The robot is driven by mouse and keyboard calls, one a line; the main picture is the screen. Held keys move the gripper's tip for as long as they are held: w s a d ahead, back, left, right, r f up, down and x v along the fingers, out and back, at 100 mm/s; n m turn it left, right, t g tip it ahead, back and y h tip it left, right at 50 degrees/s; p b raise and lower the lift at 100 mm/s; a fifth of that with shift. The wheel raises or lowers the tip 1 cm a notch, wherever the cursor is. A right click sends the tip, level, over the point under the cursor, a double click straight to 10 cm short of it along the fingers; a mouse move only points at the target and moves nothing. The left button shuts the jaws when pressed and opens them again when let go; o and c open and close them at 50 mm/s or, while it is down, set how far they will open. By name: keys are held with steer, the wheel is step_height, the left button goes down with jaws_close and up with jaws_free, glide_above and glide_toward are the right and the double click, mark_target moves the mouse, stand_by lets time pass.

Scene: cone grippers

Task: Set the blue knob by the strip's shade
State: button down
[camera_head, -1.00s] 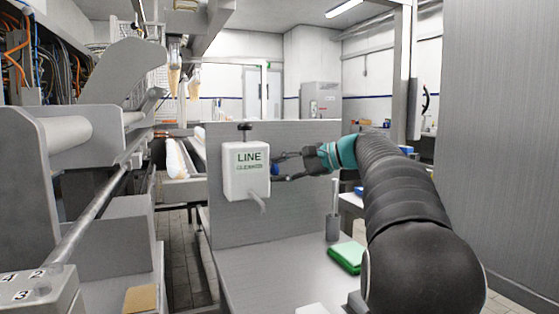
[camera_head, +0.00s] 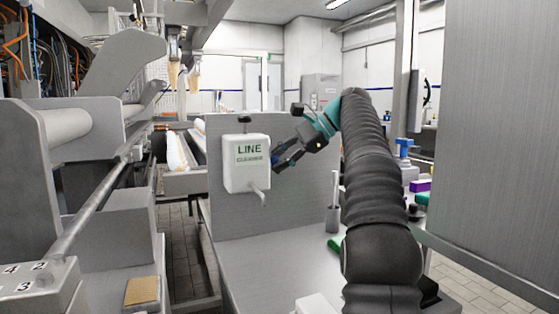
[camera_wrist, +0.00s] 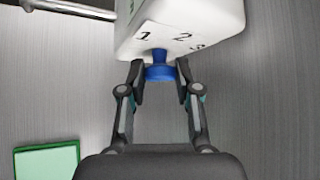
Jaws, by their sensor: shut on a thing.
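A white dispenser box (camera_head: 246,172) lettered "LINE" hangs on the upright grey panel, with a spout below it. It shows from its side in the wrist view (camera_wrist: 208,22), with the digits 1, 2 and 3 around a blue knob (camera_wrist: 161,73). The blue knob is mostly hidden in the head view. My gripper (camera_wrist: 160,66) has its fingers on either side of the knob and is shut on it. In the head view my gripper (camera_head: 276,161) meets the box's right side, slanting down to the left. I cannot make out a strip for certain.
A grey cup (camera_head: 332,218) with a pale stick stands on the grey bench (camera_head: 265,265). A green pad (camera_wrist: 47,161) lies near it, partly behind my arm in the head view. A side table at right holds a blue-topped bottle (camera_head: 404,148) and a purple box (camera_head: 420,186).

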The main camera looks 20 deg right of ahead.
stand_by(0.5)
steer(key=c, duration=0.8)
jaws_free()
